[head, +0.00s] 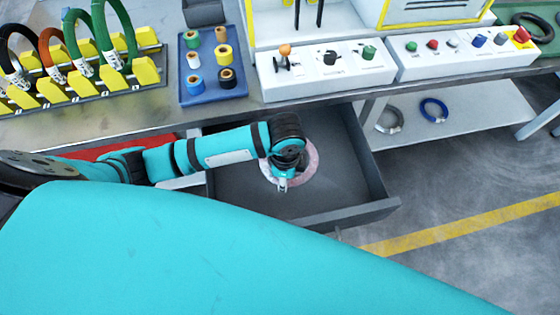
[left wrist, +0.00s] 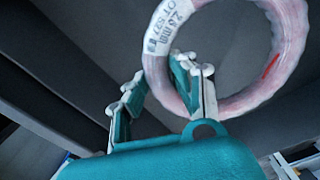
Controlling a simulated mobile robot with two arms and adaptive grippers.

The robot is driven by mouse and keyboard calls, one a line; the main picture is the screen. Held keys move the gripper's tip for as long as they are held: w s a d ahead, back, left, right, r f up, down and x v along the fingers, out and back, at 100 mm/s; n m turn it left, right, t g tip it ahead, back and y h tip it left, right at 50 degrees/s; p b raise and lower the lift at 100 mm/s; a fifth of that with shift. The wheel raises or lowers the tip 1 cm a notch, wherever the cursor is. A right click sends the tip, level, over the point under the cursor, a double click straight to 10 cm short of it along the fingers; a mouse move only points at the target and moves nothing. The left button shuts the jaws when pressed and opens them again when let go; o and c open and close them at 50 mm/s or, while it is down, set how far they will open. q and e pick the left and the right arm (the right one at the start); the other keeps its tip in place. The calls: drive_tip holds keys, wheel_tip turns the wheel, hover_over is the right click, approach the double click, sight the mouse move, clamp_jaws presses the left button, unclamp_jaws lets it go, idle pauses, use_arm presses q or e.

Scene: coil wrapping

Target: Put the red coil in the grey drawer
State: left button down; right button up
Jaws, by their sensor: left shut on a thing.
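The coil (head: 312,160) is a pale pink-white ring, seemingly wrapped in film, over the inside of the open grey drawer (head: 350,215). In the left wrist view the coil (left wrist: 291,40) shows a white printed label and a short red mark. My left gripper (head: 283,183) is shut on the coil's near-left side. In the left wrist view its fingers (left wrist: 160,78) stand on either side of the ring. My arm hides part of the coil in the head view. I cannot tell whether the coil touches the drawer floor. My right gripper is not in view.
A red drawer (head: 110,150) lies left of the grey one. The bench above holds a rack of coils (head: 80,85), a blue tray of tape rolls (head: 186,98) and control boxes (head: 325,75). A lower shelf (head: 460,115) holds a grey and a blue coil.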

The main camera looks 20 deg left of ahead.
use_arm(q)
wheel_tip(320, 180, down, 6)
drive_tip(key=shift+d+f+b, duration=0.1)
drive_tip(key=shift+f+b, duration=0.15)
drive_tip(key=shift+b, duration=0.15)
drive_tip(key=w+a, duration=0.2)
drive_tip(key=w, duration=0.1)
drive_tip(key=shift+w+a, duration=0.15)
drive_tip(key=shift+w, duration=0.05)
drive_tip(key=w+a, duration=0.2)
drive_tip(key=w, duration=0.1)
drive_tip(key=shift+w+a+f, duration=0.15)
drive_tip(key=shift+f, duration=0.45)
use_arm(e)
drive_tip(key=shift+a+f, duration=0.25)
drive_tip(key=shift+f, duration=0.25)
use_arm(q)
drive_tip(key=shift+f, duration=0.1)
drive_tip(key=c, duration=1.1)
unclamp_jaws()
drive_tip(key=shift+o, duration=0.2)
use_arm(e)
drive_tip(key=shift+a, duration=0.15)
